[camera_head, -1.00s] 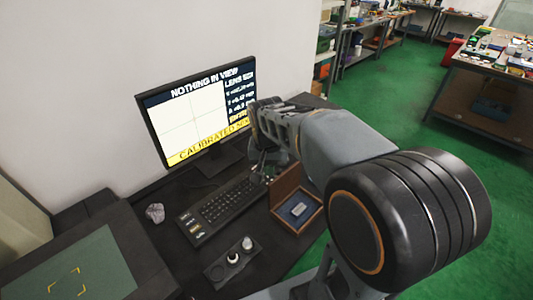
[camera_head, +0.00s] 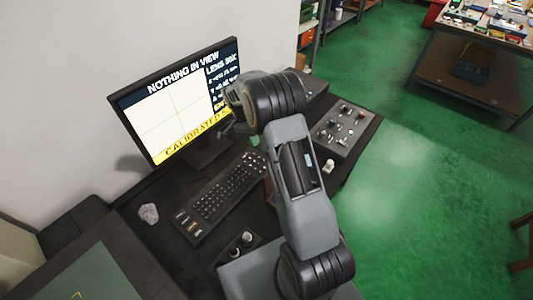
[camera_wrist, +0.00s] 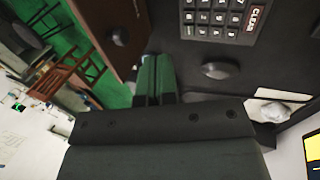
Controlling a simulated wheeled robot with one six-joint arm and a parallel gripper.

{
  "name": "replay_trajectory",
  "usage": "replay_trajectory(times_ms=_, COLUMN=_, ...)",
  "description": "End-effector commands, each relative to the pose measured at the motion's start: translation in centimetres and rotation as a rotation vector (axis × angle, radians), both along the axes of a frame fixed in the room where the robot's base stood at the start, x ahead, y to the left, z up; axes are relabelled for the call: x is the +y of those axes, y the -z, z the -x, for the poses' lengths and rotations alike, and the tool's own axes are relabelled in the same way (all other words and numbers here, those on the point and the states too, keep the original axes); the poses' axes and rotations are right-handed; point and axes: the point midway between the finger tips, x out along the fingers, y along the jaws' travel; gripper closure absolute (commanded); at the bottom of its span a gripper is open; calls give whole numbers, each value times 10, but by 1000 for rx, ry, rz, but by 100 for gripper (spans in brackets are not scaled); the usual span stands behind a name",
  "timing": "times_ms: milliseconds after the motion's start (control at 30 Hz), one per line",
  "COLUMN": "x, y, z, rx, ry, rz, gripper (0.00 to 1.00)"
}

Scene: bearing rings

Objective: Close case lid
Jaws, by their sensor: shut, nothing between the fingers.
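The wooden case is almost wholly hidden behind my arm in the head view; only a brown sliver (camera_head: 268,190) shows beside the keyboard. In the wrist view a brown wooden panel (camera_wrist: 105,20), which looks like part of the case, shows at the upper left with a dark round knob on it. My gripper (camera_wrist: 157,60) is shut and empty, its fingertips just beside the panel's right edge. I cannot tell whether they touch it. The lid's angle cannot be made out now.
The keyboard (camera_head: 220,195) lies left of my arm, below the monitor (camera_head: 178,100). A knob box (camera_head: 240,248) stands in front, a crumpled lump (camera_head: 148,213) at left. A control panel (camera_head: 345,128) sits right of my arm. Green floor lies beyond the desk's right edge.

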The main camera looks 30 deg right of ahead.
Motion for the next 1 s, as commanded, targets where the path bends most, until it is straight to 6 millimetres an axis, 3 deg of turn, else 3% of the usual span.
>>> replay_trajectory(times_ms=267, x=-9, y=46, z=18, rx=4, ry=0, rz=-1, gripper=100)
replay_trajectory(times_ms=600, x=-26, y=45, z=49, rx=0, ry=4, rz=-1, gripper=100)
replay_trajectory(times_ms=1000, x=-28, y=46, z=53, rx=-1, ry=2, rz=-1, gripper=100)
